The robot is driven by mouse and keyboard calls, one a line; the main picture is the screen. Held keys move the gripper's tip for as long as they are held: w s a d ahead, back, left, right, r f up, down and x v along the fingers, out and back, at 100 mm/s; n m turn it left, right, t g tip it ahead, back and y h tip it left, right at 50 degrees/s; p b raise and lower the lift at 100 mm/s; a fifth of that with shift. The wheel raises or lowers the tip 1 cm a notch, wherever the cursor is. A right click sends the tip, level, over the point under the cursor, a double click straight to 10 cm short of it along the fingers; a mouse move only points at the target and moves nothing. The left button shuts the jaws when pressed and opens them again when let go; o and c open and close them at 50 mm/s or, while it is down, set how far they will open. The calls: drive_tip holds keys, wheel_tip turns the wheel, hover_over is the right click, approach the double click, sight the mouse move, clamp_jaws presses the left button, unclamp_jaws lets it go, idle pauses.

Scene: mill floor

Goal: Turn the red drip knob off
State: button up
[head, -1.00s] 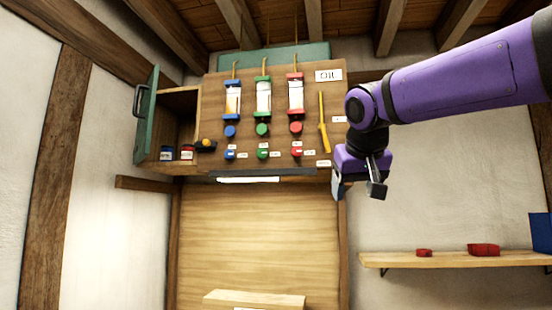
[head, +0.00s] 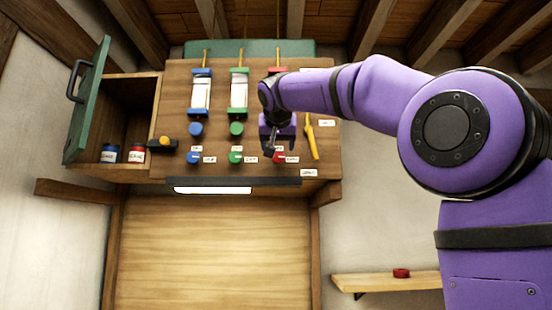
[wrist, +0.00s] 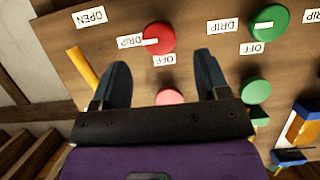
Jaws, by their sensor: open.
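The red drip knob (wrist: 160,37) is a round red knob low on the wooden oil panel (head: 172,130). In the wrist view its white mark points left to the DRIP label (wrist: 131,42); the OFF label (wrist: 164,60) is just below it. In the head view the knob (head: 278,157) shows just under my gripper (head: 272,147). My gripper is open; in the wrist view its fingertips (wrist: 162,58) frame the space just below the knob, with nothing held. A second red knob (wrist: 168,97) shows between the fingers, partly hidden by the gripper body.
Green (head: 235,157) and blue (head: 193,157) knobs sit left of the red one. A yellow lever (head: 311,138) is close on the right. An open green cabinet door (head: 87,102) stands at the far left. A dark ledge (head: 232,181) runs below the panel.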

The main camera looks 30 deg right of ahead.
sight(278, 157)
drive_tip(key=shift+x, duration=3.15)
drive_tip(key=shift+d, duration=0.1)
drive_tip(key=c, duration=0.9)
